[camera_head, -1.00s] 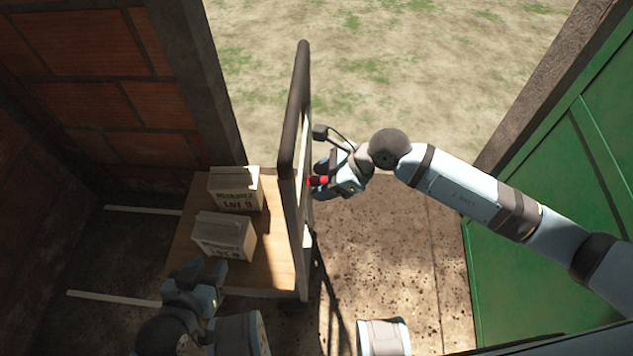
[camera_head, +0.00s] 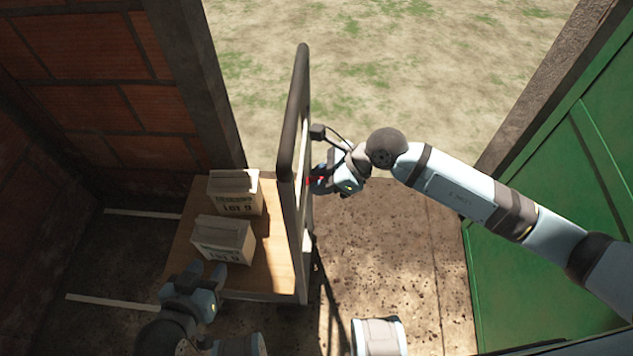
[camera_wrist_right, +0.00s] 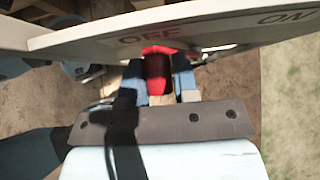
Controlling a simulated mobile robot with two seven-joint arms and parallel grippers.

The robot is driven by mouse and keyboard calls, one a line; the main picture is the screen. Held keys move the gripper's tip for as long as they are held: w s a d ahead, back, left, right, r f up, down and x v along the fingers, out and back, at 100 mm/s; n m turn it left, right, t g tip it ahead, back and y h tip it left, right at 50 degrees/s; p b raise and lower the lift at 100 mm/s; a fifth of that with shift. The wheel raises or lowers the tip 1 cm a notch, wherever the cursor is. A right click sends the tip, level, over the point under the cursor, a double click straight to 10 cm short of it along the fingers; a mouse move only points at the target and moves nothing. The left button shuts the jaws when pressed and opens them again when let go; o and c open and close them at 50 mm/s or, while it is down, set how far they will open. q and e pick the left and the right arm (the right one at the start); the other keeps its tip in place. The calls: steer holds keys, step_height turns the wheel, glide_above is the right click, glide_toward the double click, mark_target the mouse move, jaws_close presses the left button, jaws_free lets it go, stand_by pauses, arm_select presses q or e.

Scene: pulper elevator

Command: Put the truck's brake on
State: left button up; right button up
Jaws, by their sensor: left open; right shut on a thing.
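The truck (camera_head: 262,268) is a wooden-decked cart with a tall dark hoop handle (camera_head: 296,110). Its red brake lever (camera_head: 309,181) shows as a small patch beside the handle frame; the right wrist view shows it larger (camera_wrist_right: 158,68). It sits just below the word OFF on a pale plate (camera_wrist_right: 205,25); ON is further right. My right gripper (camera_head: 318,180) is shut on the lever, with a finger on each side in the right wrist view (camera_wrist_right: 160,84). My left gripper (camera_head: 204,274) is open and empty near the deck's front-left corner, close to the nearer box.
Two cartons, a farther one (camera_head: 235,192) and a nearer one (camera_head: 223,240), stand on the deck. A brick wall (camera_head: 85,70) is at left and a green door (camera_head: 560,190) at right. The floor (camera_head: 405,250) right of the truck is clear, with grass beyond.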

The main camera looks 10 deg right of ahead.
steer(key=shift+w+d+r, duration=0.1)
steer(key=shift+w+r, duration=0.1)
steer(key=shift+w, duration=0.25)
steer(key=shift+w+d+r, duration=0.1)
steer(key=shift+w+r, duration=0.1)
steer(key=shift+w, duration=0.25)
steer(key=w, duration=0.1)
steer(key=w+b, duration=0.1)
steer(key=shift+w+d+r, duration=0.2)
steer(key=shift+w+d, duration=0.1)
steer(key=shift+w, duration=0.1)
